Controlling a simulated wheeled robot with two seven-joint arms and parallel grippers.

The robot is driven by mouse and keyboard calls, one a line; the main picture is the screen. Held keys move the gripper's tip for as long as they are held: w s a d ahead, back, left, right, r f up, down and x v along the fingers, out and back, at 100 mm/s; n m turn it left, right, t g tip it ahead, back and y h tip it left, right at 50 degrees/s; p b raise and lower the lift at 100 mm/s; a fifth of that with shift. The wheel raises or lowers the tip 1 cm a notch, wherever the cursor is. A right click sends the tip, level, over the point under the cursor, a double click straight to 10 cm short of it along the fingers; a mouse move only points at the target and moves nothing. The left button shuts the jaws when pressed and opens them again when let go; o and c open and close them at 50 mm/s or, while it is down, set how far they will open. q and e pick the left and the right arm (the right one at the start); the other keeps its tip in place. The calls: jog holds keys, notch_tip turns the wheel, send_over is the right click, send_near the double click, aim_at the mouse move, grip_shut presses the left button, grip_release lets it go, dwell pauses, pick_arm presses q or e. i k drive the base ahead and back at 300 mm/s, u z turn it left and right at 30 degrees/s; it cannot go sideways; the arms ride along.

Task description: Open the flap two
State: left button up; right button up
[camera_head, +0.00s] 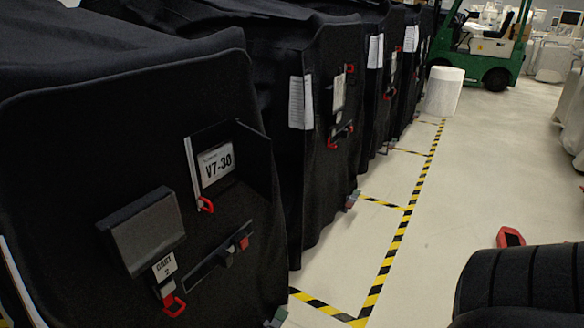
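A covered black cart fills the left foreground. On its front, a dark grey flap (146,232) hangs over the cover, with a small "CART 2" label (164,267) and a red tab (174,305) at its lower right. I cannot tell whether that flap is fastened. To its upper right, another black flap (253,158) stands swung out to the right beside a white "V7-30" card (215,163), with a red tab (205,205) below the card. Neither gripper can be made out in this view.
A dark bar with a red piece (243,242) is on the cart's lower right. More covered carts (332,130) stand behind. Yellow-black floor tape (398,235) borders open floor. A white cylinder (444,91) and green forklift (484,50) are farther back. My black arm part (525,282) is lower right.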

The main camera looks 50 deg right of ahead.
aim_at(256, 153)
jog(key=k, duration=1.05)
jog(key=z, duration=1.1)
jog(key=i, duration=1.7)
jog(key=u, duration=0.85)
